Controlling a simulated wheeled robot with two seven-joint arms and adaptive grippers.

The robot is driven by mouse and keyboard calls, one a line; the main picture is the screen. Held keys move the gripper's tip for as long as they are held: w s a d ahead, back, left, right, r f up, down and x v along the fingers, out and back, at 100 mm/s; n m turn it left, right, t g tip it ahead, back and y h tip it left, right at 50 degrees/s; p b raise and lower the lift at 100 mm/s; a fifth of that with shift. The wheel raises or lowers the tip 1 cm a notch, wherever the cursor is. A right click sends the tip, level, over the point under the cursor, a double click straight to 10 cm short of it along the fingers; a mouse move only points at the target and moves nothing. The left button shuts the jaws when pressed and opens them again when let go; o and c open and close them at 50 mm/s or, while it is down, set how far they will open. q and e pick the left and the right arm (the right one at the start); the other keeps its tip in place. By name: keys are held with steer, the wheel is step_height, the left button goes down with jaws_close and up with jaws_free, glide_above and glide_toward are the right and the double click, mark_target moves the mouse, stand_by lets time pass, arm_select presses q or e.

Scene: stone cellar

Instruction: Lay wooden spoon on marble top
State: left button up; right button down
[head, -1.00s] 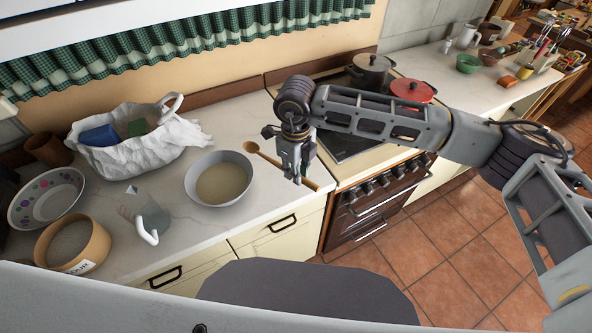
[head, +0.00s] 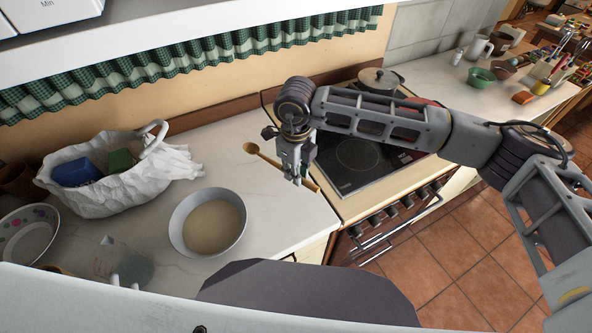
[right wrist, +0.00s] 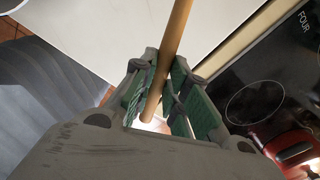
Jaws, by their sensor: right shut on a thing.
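The wooden spoon (head: 267,155) is held in my right gripper (head: 296,180), which is shut on its handle. In the head view the spoon's bowl end points to the upper left, over the marble top (head: 225,146). A bit of handle shows to the right of the fingers. In the right wrist view the handle (right wrist: 176,40) runs between the green finger pads (right wrist: 160,100). The gripper is near the marble top's right end, beside the stove. I cannot tell whether the spoon touches the marble. My left gripper is not in view.
A grey bowl (head: 178,222) with pale contents stands left of the spoon. A white bag (head: 100,195), a glass jug (head: 130,265) and a patterned bowl (head: 42,243) are further left. The stove (head: 350,175) with a pot (head: 378,80) is to the right. Marble between bowl and spoon is clear.

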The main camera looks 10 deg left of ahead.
steer(key=shift+f, duration=0.2)
stand_by(0.3)
steer(key=b, duration=0.1)
glide_above(296, 198)
steer(key=shift+f, duration=2.3)
steer(key=shift+f+b, duration=0.25)
steer(key=shift+b, duration=0.15)
steer(key=shift+f+b, duration=0.45)
steer(key=shift+b, duration=0.05)
steer(key=shift+f+b, duration=0.4)
steer(key=shift+b, duration=0.05)
steer(key=shift+f+b, duration=0.6)
steer(key=shift+f, duration=0.05)
arm_select(q)
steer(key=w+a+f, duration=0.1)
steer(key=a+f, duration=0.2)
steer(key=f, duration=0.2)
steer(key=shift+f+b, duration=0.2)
steer(key=shift+b, duration=0.1)
arm_select(e)
steer(key=shift+f, duration=0.25)
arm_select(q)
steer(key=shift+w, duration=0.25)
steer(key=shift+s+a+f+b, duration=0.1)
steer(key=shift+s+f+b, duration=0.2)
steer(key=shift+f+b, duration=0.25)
arm_select(e)
steer(key=shift+f, duration=0.5)
